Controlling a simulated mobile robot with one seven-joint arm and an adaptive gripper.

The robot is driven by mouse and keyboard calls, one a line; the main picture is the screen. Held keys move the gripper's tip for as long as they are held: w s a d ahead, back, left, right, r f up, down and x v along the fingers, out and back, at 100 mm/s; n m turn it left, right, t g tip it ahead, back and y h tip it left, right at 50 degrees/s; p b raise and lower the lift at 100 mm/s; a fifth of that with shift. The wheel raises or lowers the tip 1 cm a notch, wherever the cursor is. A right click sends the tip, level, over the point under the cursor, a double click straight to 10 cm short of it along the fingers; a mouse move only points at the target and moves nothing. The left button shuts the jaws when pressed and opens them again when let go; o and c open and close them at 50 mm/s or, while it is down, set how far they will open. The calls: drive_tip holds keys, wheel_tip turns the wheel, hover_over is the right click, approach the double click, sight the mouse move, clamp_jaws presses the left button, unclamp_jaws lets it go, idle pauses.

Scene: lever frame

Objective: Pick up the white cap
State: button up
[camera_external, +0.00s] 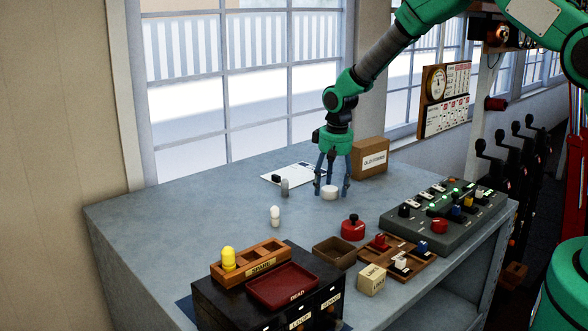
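The white cap (329,193) is a low, round white piece on the grey-blue table, toward the back right. My gripper (332,190) points straight down over it. Its dark blue fingers are spread, one to the left of the cap and one to the right, with their tips near table height. A gap shows between the right finger and the cap; the left finger looks close to it, and I cannot tell whether they touch. The cap appears to rest on the table.
A cardboard box (370,158) stands just right of my gripper. A grey cylinder (285,187), a white sheet (299,173) and a white bulb-like piece (275,216) are to the left. A red button (353,228) and control panel (443,214) are in front.

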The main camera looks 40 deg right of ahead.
sight(330, 188)
drive_tip(key=c, duration=0.8)
drive_tip(key=shift+r, duration=0.1)
drive_tip(key=shift+r, duration=0.85)
drive_tip(key=shift+s+r, duration=0.2)
drive_tip(key=shift+r, duration=0.7)
drive_tip(key=s, duration=0.5)
drive_tip(key=s+r, duration=0.1)
drive_tip(key=s, duration=0.9)
drive_tip(key=shift+s+d+r, duration=0.1)
drive_tip(key=shift+s+r, duration=0.05)
drive_tip(key=shift+s, duration=0.15)
